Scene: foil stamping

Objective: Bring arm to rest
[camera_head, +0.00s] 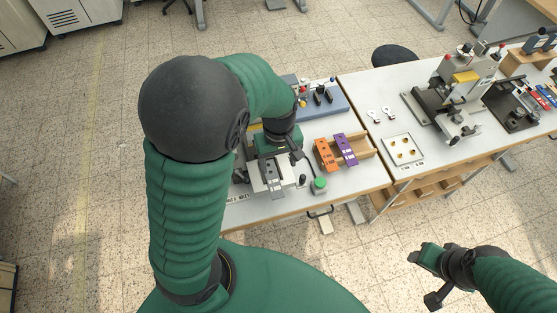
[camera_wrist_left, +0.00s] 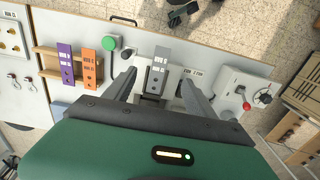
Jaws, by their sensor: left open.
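My left arm reaches over the left table in the head view, and its gripper (camera_head: 290,150) is partly hidden by its own wrist. In the left wrist view the two fingers of this gripper (camera_wrist_left: 157,92) are spread apart. A grey labelled block (camera_wrist_left: 157,72) sits on a machine between and beyond them, with gaps at both sides. The same grey block (camera_head: 272,178) shows in the head view. My right gripper (camera_head: 425,272) hangs over the floor at the lower right, clear of the tables; its jaw opening is unclear.
A wooden rack (camera_head: 360,143) holds an orange block (camera_head: 325,155) and a purple block (camera_head: 346,149). A green button (camera_head: 319,184) is near the table's front edge. A press (camera_head: 458,95) and a white tray (camera_head: 402,150) with gold pieces stand on the right table. A dark stool (camera_head: 395,55) is behind.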

